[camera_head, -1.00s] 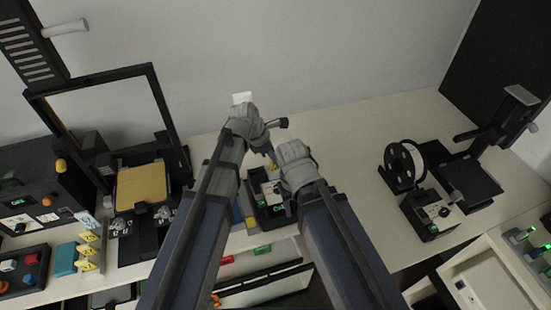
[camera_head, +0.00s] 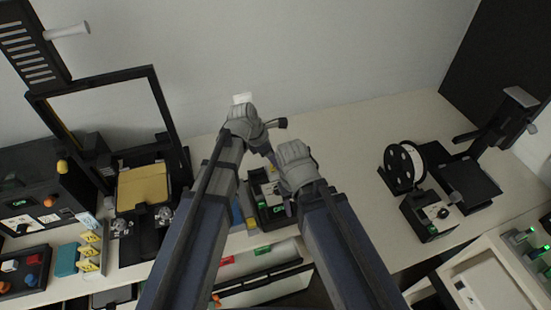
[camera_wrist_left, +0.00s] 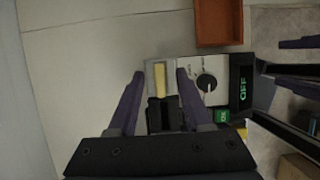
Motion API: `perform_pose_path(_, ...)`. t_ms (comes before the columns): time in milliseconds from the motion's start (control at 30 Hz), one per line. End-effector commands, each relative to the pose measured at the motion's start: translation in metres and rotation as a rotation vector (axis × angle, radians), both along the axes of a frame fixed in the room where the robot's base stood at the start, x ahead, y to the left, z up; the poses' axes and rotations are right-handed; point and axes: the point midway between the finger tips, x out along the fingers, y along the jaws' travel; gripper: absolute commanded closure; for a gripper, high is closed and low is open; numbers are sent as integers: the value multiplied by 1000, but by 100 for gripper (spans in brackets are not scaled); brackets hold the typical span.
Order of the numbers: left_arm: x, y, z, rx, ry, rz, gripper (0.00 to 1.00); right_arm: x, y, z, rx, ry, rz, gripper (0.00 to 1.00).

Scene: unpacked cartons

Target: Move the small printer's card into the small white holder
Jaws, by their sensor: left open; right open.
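A small device with a dark body and pale control panel (camera_head: 270,188) stands mid-table, partly hidden by my arms; I take it for the small printer. In the left wrist view its pale panel (camera_wrist_left: 205,72) carries a black knob beside a green OFF display. A yellow strip (camera_wrist_left: 160,80), perhaps the card, lies in its slot. My left gripper (camera_wrist_left: 160,73) is open, with one finger on each side of the strip; contact is unclear. My right gripper (camera_head: 283,200) is open beside the device. A small white piece (camera_head: 242,98) shows behind my left wrist; I cannot tell whether it is the holder.
A larger printer with a tan plate (camera_head: 142,187) stands left, near a rack of yellow cards (camera_head: 90,252). A black spool (camera_head: 405,166) and control box (camera_head: 430,216) stand right. A brown tray (camera_wrist_left: 219,22) lies near the device. The table's back middle is clear.

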Motion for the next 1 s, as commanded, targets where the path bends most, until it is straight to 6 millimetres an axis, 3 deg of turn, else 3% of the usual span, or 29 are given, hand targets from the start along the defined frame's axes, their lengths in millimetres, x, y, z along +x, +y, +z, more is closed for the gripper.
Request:
perform_pose_path(433,-7,21,58,0,0,1,50,0,0,58,1,0,-6,50)
perform_pose_path(1000,-8,25,62,1,-1,-3,50,0,0,62,2,0,-8,50)
